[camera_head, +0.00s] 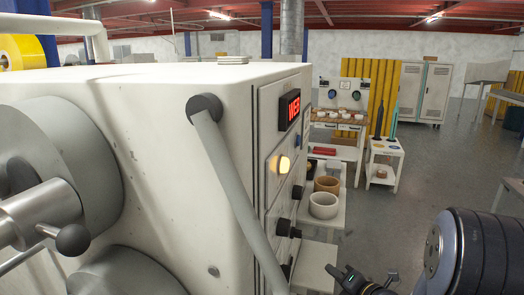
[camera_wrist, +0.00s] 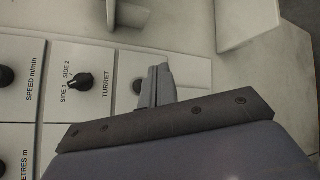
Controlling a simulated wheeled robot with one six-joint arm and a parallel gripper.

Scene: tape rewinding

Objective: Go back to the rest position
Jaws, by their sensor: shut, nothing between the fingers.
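My gripper (camera_head: 347,278) shows at the bottom of the head view, in front of the rewinding machine's control panel and right of it. In the wrist view, my gripper (camera_wrist: 160,72) has its narrow fingers closed together and empty. The fingertips overlap a dark knob (camera_wrist: 138,86) on the panel; I cannot tell whether they touch it. The TURRET selector knob (camera_wrist: 80,82) is left of the fingers, clear of them. The white rewinding machine (camera_head: 160,95) fills the left of the head view. Its red display (camera_head: 289,108) and an amber lamp (camera_head: 284,163) are lit.
A grey lever arm (camera_head: 232,180) slants down the machine's near face. Right of the panel, a bench holds a white roll (camera_head: 323,205) and a brown roll (camera_head: 327,184). A small white cart (camera_head: 384,160) stands behind. The grey floor (camera_head: 440,150) at right is open.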

